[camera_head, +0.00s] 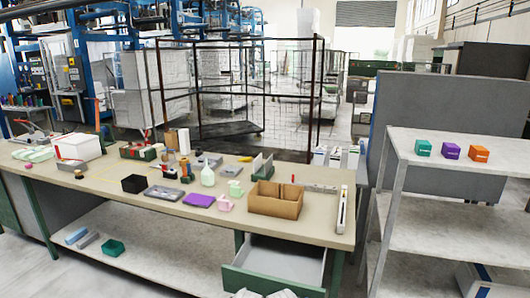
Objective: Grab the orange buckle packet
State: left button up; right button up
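The orange buckle packet (479,153) is a small orange block with a pale label on its front. It sits on the top board of the light grey shelf rack (430,163) at the right. It is the rightmost of three similar packets, with a purple packet (451,151) to its left and a green packet (423,148) further left. Small gaps separate the three.
A long workbench (130,187) at the left holds a cardboard box (276,199), a purple pad (198,200) and small tools. Its drawer (283,262) stands open. A grey partition (450,105) rises behind the rack. The rack's middle board (450,236) looks empty.

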aim_at(478, 153)
jog(key=k+z, duration=0.1)
jog(key=z, duration=1.25)
jog(key=i+l+z, duration=0.25)
jog(key=i+j, duration=0.05)
jog(key=j, duration=0.05)
